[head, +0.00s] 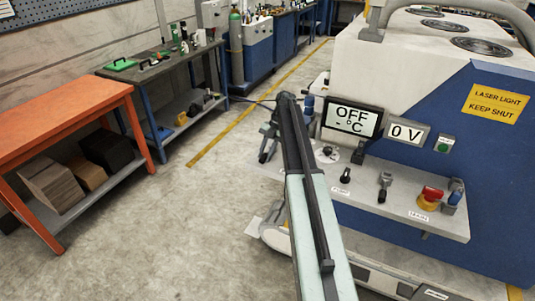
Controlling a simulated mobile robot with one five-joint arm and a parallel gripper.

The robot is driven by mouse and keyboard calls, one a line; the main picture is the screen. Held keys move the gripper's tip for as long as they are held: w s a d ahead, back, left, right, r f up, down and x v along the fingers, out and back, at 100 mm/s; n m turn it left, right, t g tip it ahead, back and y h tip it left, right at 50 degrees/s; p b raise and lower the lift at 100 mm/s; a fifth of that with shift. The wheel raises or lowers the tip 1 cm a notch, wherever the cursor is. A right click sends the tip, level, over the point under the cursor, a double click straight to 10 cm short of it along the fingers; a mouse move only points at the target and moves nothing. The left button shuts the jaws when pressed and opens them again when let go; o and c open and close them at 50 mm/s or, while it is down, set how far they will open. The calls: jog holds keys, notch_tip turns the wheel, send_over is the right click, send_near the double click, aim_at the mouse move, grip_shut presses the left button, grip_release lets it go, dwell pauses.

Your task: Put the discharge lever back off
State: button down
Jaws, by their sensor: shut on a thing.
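My arm reaches up from the bottom edge past the left end of the grey control panel (440,229). My gripper (266,146), dark and small, shows at the arm's far end, partly behind it. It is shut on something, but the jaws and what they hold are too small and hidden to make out. I cannot tell which control is the discharge lever, or its position. A grey-handled lever (385,186) and a small black switch (346,175) stand on the panel, apart from my gripper.
A red knob on yellow (431,197) and a blue-topped control (455,193) are at the panel's right. Displays read OFF °C (352,119) and 0 V (407,133). An orange bench (75,108) stands left; the floor (190,215) between is clear.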

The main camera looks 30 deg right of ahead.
aim_at(272, 158)
jog(key=shift+d, duration=0.3)
jog(key=c, duration=1.2)
grip_release()
jog(key=shift+f, duration=0.15)
jog(key=shift+a, duration=0.25)
jog(key=p+v, duration=0.7)
jog(key=v, duration=0.1)
